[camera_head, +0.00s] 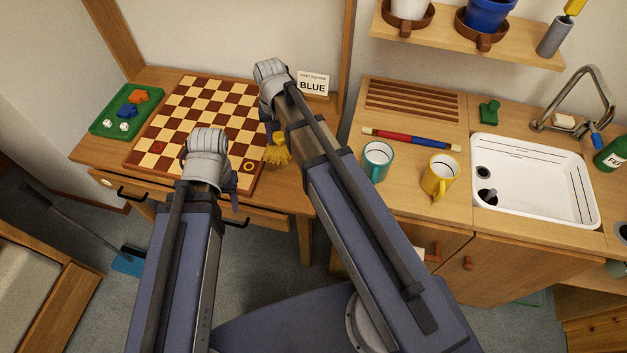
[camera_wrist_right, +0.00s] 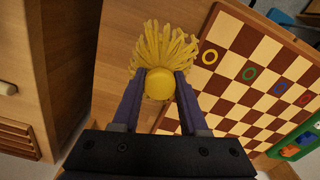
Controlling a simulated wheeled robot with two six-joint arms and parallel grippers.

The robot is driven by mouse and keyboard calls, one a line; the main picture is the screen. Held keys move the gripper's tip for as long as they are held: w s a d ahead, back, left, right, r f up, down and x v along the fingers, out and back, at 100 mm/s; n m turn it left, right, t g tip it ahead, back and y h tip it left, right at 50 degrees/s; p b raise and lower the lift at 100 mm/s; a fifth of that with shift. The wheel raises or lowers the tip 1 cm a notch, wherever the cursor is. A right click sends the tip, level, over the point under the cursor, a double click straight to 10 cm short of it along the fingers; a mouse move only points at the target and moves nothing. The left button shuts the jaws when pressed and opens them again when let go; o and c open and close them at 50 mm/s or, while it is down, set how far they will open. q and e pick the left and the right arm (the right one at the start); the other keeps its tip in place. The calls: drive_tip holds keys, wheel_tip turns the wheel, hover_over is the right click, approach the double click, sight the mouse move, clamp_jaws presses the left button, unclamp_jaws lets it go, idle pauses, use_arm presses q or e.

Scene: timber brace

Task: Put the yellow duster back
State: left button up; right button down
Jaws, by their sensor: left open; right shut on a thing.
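The yellow duster (camera_head: 278,154) has shaggy yellow strands. My right gripper (camera_wrist_right: 158,78) is shut on its round yellow end, and the strands (camera_wrist_right: 165,47) fan out beyond the fingertips. In the head view the duster hangs by the right edge of the chessboard table, partly hidden by my right arm. My left gripper (camera_head: 235,202) is open near the table's front edge, mostly hidden behind its own wrist. A grey cylinder (camera_head: 554,39) with a yellow piece (camera_head: 574,7) above it stands on the wall shelf; whether it holds anything is unclear.
The chessboard (camera_head: 196,110) carries coloured rings. The counter beside the rod is partly clear.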

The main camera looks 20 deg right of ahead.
drive_tip(key=d+f+b, duration=0.1)
drive_tip(key=f+b, duration=0.2)
drive_tip(key=s+d+f+b, duration=0.1)
drive_tip(key=f+b, duration=0.3)
drive_tip(key=s+d+f+b, duration=0.1)
drive_tip(key=d+f+b, duration=0.1)
drive_tip(key=f+b, duration=0.2)
drive_tip(key=shift+s+f, duration=0.1)
idle(0.5)
drive_tip(key=shift+f+b, duration=0.1)
drive_tip(key=shift+b, duration=0.2)
drive_tip(key=shift+c, duration=2.2)
unclamp_jaws()
